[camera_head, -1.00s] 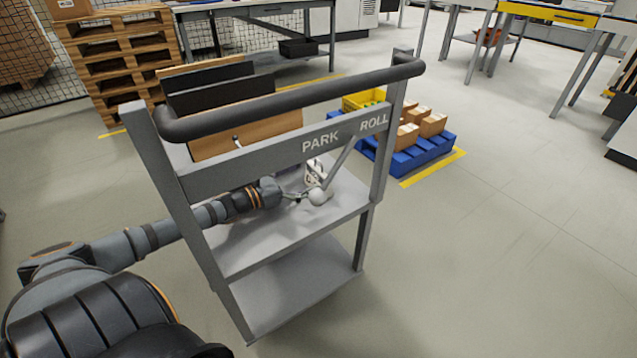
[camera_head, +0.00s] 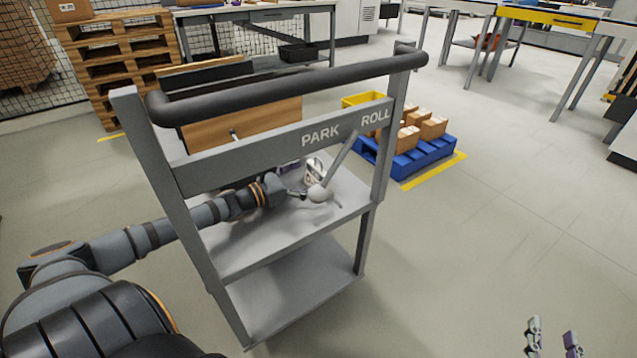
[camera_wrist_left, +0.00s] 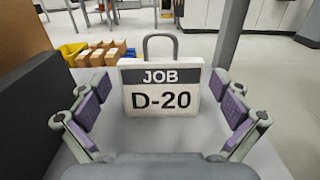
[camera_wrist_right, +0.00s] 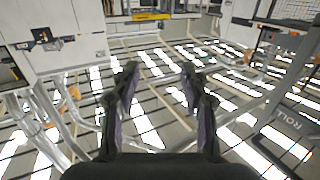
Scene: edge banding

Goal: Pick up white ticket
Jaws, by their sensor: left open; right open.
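The white ticket (camera_wrist_left: 161,92) has a dark band reading "JOB", "D-20" below it, and a grey loop on top. It stands upright on the cart's grey shelf (camera_head: 250,240). In the head view the ticket (camera_head: 314,168) is partly hidden behind the cart frame and lever. My left gripper (camera_wrist_left: 160,100) is open, with a purple-padded finger on either side of the ticket and a gap on both sides. My right gripper (camera_head: 553,338) is open and empty at the bottom right, away from the cart; it also shows in the right wrist view (camera_wrist_right: 160,78).
My left arm reaches through the cart frame under the PARK/ROLL crossbar (camera_head: 280,150). Boards (camera_head: 240,124) stand beside the ticket. A blue pallet (camera_head: 425,160) is behind.

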